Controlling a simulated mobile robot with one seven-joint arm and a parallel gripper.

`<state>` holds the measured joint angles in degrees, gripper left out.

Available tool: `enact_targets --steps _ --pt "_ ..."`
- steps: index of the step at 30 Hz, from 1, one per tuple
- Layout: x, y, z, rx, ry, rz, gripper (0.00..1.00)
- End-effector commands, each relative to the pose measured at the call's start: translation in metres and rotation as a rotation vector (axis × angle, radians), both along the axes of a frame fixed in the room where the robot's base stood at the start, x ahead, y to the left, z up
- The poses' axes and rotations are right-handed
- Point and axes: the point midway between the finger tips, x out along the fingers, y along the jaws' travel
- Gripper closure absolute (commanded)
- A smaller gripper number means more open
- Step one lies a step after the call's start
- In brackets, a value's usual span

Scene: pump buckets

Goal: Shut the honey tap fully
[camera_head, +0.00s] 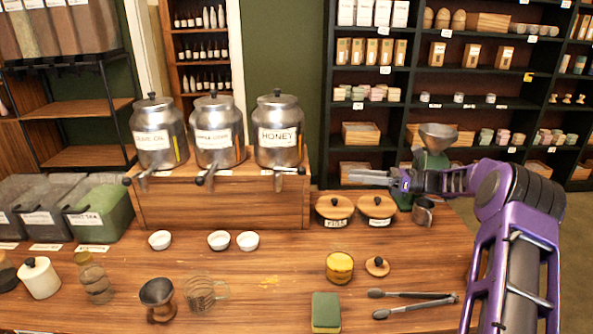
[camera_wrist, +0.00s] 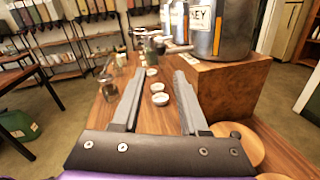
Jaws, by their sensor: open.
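The honey canister (camera_head: 281,136) is shiny metal with a white HONEY label and stands at the right end of a wooden riser. Its tap (camera_head: 279,181) is at the bottom front, with a lever reaching sideways to a dark knob on the right. In the wrist view the canister (camera_wrist: 228,38) is at upper right, and its tap (camera_wrist: 180,49) points left, beyond the right finger. My gripper (camera_head: 362,177) is open and empty, right of the riser and apart from the tap. Its two fingers also show in the wrist view (camera_wrist: 160,76). Whether honey flows is too small to tell.
Two more canisters, olive oil (camera_head: 158,135) and maple (camera_head: 215,134), stand left on the riser (camera_head: 220,207). White cups (camera_head: 248,241) sit before it. Wooden lids (camera_head: 335,207), a metal cup (camera_head: 423,212) and a yellow jar (camera_head: 339,267) are on the table nearby.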

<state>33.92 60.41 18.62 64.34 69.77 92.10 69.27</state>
Motion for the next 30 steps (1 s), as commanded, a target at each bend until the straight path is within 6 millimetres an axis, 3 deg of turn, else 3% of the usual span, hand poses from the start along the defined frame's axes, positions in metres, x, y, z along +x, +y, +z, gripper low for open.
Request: enact_targets --steps 18,24,30 --pt "0.026 0.128 0.000 -0.002 0.000 0.004 0.56" --pt "0.031 0.150 0.000 -0.003 0.001 0.002 0.56" --pt "0.032 0.157 0.000 -0.003 0.001 0.000 0.56"
